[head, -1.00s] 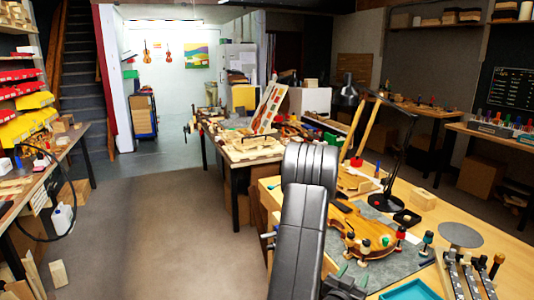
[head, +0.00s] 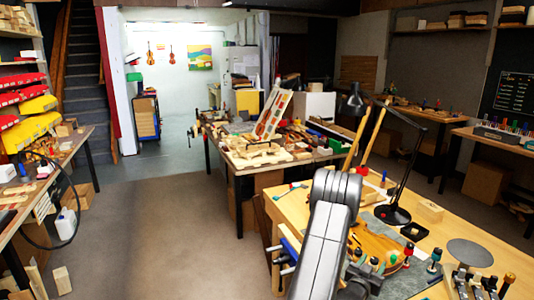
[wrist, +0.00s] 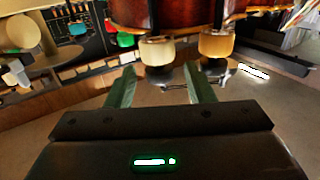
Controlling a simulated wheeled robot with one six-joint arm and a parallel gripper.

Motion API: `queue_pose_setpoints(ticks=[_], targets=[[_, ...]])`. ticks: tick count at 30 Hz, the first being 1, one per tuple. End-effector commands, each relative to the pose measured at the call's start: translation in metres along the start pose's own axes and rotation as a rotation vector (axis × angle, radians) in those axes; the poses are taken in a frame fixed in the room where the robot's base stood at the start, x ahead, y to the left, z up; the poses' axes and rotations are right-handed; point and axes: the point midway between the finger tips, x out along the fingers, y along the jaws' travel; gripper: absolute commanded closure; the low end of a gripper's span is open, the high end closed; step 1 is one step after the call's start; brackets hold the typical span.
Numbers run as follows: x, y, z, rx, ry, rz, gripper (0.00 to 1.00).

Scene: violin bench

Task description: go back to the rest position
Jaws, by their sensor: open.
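My gripper (wrist: 160,90) shows in the wrist view with its two greenish fingers apart and nothing between them. Just beyond the fingertips are two clamp-like spools with pale tops (wrist: 157,50), beside the edge of a reddish-brown violin body (wrist: 170,14). I cannot tell whether a finger touches them. In the head view my grey arm rises over the near bench, and my gripper is hidden behind it or out of frame. The violin body (head: 376,245) lies on the bench, partly covered by my arm, with several clamps around its edge.
A cluttered second bench (head: 225,165) stands behind.

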Motion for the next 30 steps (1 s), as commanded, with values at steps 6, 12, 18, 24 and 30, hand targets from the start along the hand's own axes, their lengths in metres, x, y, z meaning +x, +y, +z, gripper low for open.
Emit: queue_pose_setpoints(ticks=[6,12,18,24,30], targets=[[0.0072,-0.0016,0.0031,-0.002,0.007,0.088,0.52],[0.0067,-0.0028,0.0025,-0.002,0.006,0.182,0.52],[0.0072,-0.004,0.0013,-0.001,0.007,0.278,0.52],[0.0074,-0.0052,0.0008,-0.001,0.006,0.379,0.52],[0.0079,-0.0069,0.0002,0.001,0.005,0.469,0.52]])
